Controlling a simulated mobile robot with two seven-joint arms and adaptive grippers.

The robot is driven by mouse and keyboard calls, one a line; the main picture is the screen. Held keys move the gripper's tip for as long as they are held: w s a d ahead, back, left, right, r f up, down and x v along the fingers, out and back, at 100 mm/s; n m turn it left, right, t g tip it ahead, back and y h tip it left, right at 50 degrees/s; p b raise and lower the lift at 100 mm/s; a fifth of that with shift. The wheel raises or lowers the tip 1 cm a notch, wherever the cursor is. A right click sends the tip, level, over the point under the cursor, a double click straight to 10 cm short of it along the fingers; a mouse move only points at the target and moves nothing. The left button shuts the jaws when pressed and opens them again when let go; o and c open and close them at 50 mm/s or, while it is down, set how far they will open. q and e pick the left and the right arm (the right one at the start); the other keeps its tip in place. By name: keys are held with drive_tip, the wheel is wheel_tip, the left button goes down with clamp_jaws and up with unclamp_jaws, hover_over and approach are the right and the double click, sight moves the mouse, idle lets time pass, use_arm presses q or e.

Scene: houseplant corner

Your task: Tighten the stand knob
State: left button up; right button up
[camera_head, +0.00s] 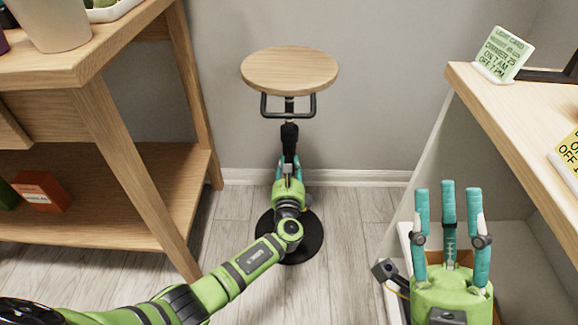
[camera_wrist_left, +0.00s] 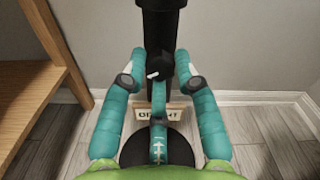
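The stand has a round wooden top (camera_head: 289,70), a black column (camera_wrist_left: 161,25) and a round black base (camera_head: 303,246) on the floor. Its dark knob (camera_wrist_left: 157,73), with a white mark, shows in the left wrist view on the column's near side. My left gripper (camera_head: 288,165) is at the column; in the wrist view its teal fingers (camera_wrist_left: 158,68) spread around the knob, two at the sides and one below. They look open, with small gaps; contact cannot be told. The knob is hidden in the head view. My right gripper (camera_head: 448,190) is open and empty at the right.
A wooden shelf unit (camera_head: 120,150) stands at the left, with a pot (camera_head: 50,25) on top and a red box (camera_head: 41,192) below. A wooden tabletop (camera_head: 510,110) at the right holds a light card (camera_head: 503,54). A lettered beige plate (camera_wrist_left: 172,113), partly hidden, shows behind the column.

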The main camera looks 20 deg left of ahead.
use_arm(q)
drive_tip(key=shift+o, duration=0.8)
drive_tip(key=v, duration=1.2)
